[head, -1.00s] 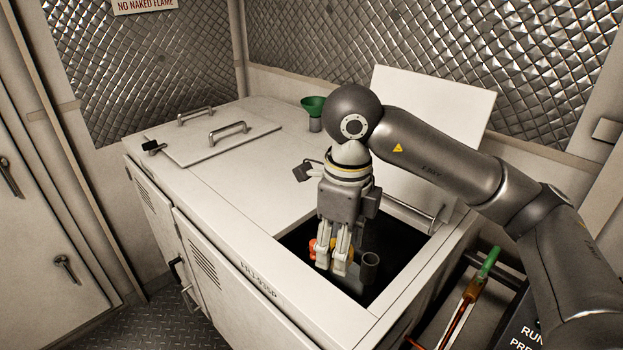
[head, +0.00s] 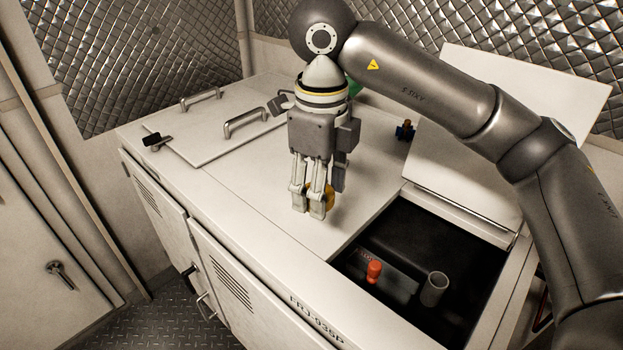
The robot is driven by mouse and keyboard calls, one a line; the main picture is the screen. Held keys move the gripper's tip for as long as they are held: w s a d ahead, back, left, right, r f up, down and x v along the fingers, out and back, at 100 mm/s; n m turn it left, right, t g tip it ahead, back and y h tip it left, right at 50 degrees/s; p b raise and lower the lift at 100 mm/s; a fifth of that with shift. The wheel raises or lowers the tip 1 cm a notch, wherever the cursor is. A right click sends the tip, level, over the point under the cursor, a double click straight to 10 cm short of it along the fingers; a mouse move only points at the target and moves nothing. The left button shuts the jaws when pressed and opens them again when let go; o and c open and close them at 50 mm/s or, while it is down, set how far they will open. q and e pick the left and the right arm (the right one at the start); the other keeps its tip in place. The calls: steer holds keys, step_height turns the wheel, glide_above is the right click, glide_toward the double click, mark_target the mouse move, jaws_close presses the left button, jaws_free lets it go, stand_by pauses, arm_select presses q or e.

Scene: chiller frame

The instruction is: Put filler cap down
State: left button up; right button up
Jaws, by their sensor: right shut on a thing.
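My right gripper (head: 309,210) points down over the white cabinet top (head: 270,190), left of the open hatch. It is shut on the yellow filler cap (head: 330,194), which shows partly behind its fingers. The cap is low over the top; I cannot tell whether it touches the surface. A grey open pipe neck (head: 434,289) stands uncapped inside the hatch. My left gripper is not in view.
The open hatch (head: 400,235) has its lid (head: 470,170) raised behind it. A red knob (head: 374,271) stands inside. A closed panel with handles (head: 246,122) lies left. The top around the gripper is clear.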

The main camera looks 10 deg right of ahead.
steer(key=w+f+p, duration=0.1)
steer(key=w+f, duration=0.1)
steer(key=w, duration=0.1)
steer(key=w+f+p, duration=0.1)
steer(key=w+f, duration=0.1)
steer(key=w, duration=0.1)
steer(key=w+f+p, duration=0.1)
steer(key=w+f, duration=0.2)
steer(key=shift+w, duration=0.15)
steer(key=shift+w+d+f, duration=0.1)
steer(key=shift+w+f, duration=0.25)
steer(key=shift+f, duration=0.05)
steer(key=f+p, duration=0.2)
steer(key=f, duration=0.1)
steer(key=shift+w+p, duration=0.2)
steer(key=shift+p, duration=0.1)
steer(key=shift+f, duration=0.25)
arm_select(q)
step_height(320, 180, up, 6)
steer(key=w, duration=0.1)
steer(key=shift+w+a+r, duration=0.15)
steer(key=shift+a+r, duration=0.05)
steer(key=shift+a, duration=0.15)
